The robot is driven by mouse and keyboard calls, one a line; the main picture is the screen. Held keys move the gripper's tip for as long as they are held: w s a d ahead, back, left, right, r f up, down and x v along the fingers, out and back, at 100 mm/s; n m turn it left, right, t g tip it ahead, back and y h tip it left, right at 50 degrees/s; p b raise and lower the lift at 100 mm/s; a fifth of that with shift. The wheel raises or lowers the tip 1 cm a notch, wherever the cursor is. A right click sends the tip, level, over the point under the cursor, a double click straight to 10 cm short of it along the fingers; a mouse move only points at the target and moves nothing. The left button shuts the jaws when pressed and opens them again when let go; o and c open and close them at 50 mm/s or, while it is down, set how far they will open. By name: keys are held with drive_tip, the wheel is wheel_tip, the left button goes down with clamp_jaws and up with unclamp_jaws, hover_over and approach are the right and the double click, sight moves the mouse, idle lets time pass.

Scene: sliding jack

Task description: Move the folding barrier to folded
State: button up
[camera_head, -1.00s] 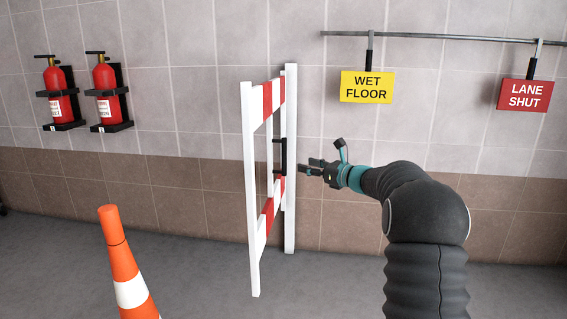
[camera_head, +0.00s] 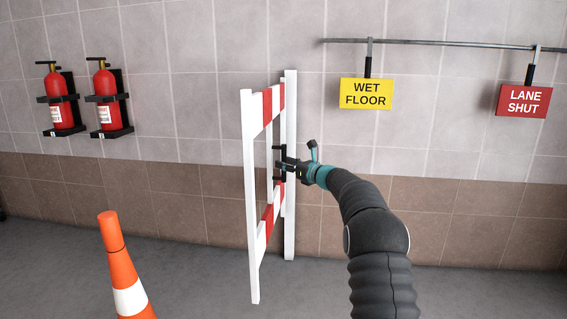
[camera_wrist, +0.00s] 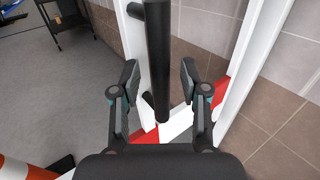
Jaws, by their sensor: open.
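The folding barrier (camera_head: 250,190) has white posts and red-and-white rails. It stands upright near the wall, its panel swung out from the post at the wall. Its black bar handle (camera_wrist: 158,60) runs between my gripper's two fingers in the wrist view. My gripper (camera_head: 287,168) is open at the handle in the head view, where it hides part of the handle. In the wrist view the fingers of my gripper (camera_wrist: 160,82) stand on either side of the handle, with gaps on both sides.
An orange cone (camera_head: 124,270) stands on the floor at the left front. Two fire extinguishers (camera_head: 58,100) hang on the wall at left. A yellow sign (camera_head: 366,93) and a red sign (camera_head: 523,101) hang from a rail (camera_head: 440,43).

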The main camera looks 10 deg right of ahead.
drive_tip(key=shift+x, duration=0.8)
clamp_jaws()
